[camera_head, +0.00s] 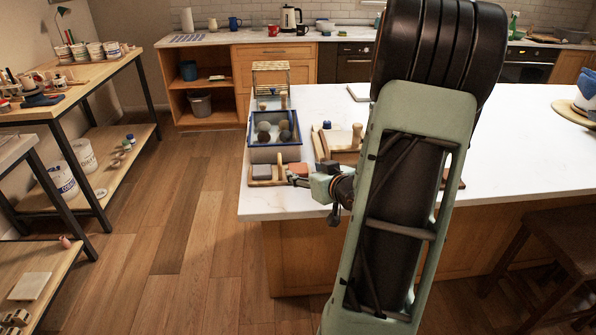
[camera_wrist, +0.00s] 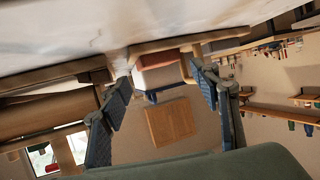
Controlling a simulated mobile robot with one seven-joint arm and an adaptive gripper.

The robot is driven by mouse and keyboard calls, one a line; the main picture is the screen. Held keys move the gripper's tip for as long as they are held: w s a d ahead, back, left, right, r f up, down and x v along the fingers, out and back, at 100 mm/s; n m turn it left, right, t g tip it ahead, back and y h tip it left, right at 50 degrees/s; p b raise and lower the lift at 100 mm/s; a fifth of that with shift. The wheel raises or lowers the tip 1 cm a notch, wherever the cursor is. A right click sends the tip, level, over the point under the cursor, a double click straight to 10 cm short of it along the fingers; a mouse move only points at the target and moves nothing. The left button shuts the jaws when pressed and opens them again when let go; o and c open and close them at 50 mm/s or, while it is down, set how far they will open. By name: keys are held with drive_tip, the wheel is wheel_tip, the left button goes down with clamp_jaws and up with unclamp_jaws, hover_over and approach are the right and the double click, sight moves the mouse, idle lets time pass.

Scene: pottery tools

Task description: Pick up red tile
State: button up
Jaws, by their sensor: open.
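The red tile (camera_head: 297,169) is a small reddish block at the near left edge of the white counter, in a low wooden holder (camera_head: 281,183) beside a grey block (camera_head: 262,171). My gripper (camera_head: 299,180) is at the counter's near edge, close to the tile in the head view. In the wrist view my gripper (camera_wrist: 161,78) is open, a finger on each side and nothing held. Whether a finger touches the tile cannot be told.
A dark-rimmed tray (camera_head: 276,141) with rounded pieces stands just behind the holder. A wooden board (camera_head: 345,157) with small tools lies to the right. The white counter (camera_head: 500,130) is mostly clear farther right. Shelves with pots stand at left, across open floor.

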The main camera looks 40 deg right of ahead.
sight(298, 168)
drive_tip(key=x, duration=0.4)
drive_tip(key=shift+w+d+f, duration=0.15)
drive_tip(key=shift+f, duration=0.05)
drive_tip(key=c, duration=1)
drive_tip(key=shift+r, duration=0.1)
